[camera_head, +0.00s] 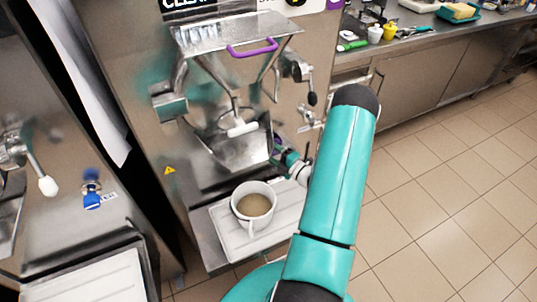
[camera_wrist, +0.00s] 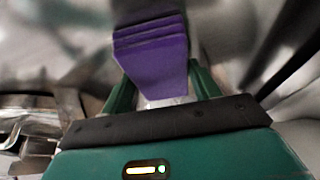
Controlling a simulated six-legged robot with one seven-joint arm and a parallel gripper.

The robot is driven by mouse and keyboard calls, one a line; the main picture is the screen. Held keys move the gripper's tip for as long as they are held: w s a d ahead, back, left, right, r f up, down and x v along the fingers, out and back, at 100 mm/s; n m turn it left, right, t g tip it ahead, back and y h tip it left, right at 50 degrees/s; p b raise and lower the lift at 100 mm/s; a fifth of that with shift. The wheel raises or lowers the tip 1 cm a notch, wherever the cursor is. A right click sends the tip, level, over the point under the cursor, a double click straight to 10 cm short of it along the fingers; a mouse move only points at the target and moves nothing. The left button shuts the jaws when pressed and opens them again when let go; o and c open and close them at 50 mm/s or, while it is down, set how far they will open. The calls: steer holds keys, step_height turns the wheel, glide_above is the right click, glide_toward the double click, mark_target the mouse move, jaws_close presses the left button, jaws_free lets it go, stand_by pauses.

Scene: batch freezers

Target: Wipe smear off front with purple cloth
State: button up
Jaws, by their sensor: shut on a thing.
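The purple cloth (camera_wrist: 152,52), folded in layers, is held between the two green fingers of my gripper (camera_wrist: 160,80) in the wrist view. My gripper is shut on it. In the head view my gripper (camera_head: 284,155) is small and partly hidden by my teal arm, close to the right of the freezer's chute. The steel batch freezer front (camera_head: 180,140) fills the middle of the head view. Dull greenish patches show on it, but I cannot tell whether they are smear or reflection. The wrist view is blurred, and contact between cloth and steel cannot be told.
A white mug (camera_head: 254,205) of brownish liquid stands on the pale tray (camera_head: 225,227) below the chute. A purple handle (camera_head: 252,48) and metal levers (camera_head: 300,75) stick out above. Another machine (camera_head: 75,230) is at left. Tiled floor (camera_head: 440,200) is clear at right.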

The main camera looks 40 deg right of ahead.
steer(key=shift+s+d, duration=0.2)
steer(key=shift+d, duration=0.85)
steer(key=shift+a, duration=0.1)
steer(key=a, duration=0.2)
steer(key=w+a, duration=0.1)
steer(key=shift+w+a, duration=0.1)
steer(key=shift+a, duration=0.3)
steer(key=s+a, duration=0.1)
steer(key=s, duration=0.5)
steer(key=shift+a, duration=0.3)
